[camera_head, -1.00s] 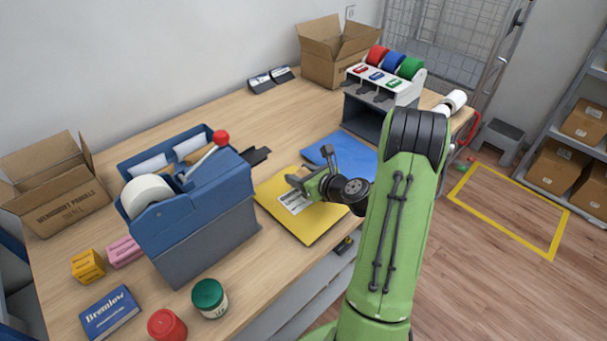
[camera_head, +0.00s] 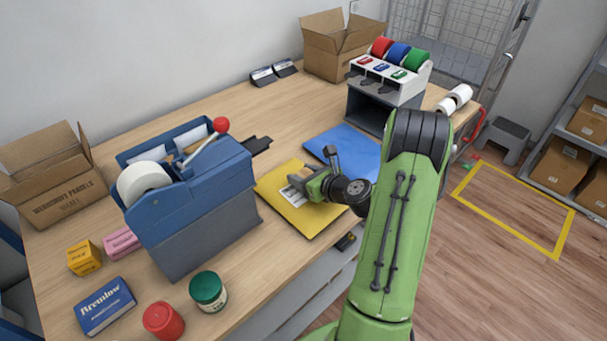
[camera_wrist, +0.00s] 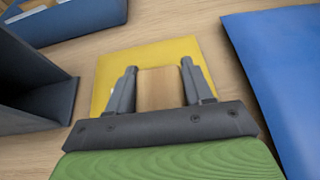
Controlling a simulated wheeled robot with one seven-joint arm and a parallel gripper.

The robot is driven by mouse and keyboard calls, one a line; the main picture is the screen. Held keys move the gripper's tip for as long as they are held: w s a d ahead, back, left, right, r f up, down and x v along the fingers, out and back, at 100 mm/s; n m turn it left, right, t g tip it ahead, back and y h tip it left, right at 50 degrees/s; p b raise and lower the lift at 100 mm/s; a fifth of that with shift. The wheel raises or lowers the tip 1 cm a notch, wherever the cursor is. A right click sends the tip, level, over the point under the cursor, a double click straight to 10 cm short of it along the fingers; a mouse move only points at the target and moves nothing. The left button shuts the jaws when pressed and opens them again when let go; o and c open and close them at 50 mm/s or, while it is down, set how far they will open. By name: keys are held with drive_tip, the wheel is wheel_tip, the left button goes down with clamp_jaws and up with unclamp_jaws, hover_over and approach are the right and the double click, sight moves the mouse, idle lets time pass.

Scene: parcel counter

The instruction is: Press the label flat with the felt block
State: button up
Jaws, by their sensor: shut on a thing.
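A yellow envelope (camera_head: 302,221) lies flat on the counter, with a white printed label (camera_head: 289,195) on it. My gripper (camera_head: 301,184) is over the label and hides much of it. In the wrist view my gripper (camera_wrist: 159,72) is shut on a tan block (camera_wrist: 160,90), which I take for the felt block. The block is between the two fingers, low over the yellow envelope (camera_wrist: 112,66).
A blue envelope (camera_head: 350,150) lies beside the yellow one. A blue-grey dispenser (camera_head: 195,205) with a red-knobbed lever stands to the left. A tape dispenser (camera_head: 390,80) and an open carton (camera_head: 335,55) stand at the back. A green-lidded jar (camera_head: 208,291) is near the front edge.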

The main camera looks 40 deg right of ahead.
drive_tip(key=shift+f, duration=0.1)
idle(0.3)
wheel_tip(320, 180, up, 6)
drive_tip(key=p, duration=0.6)
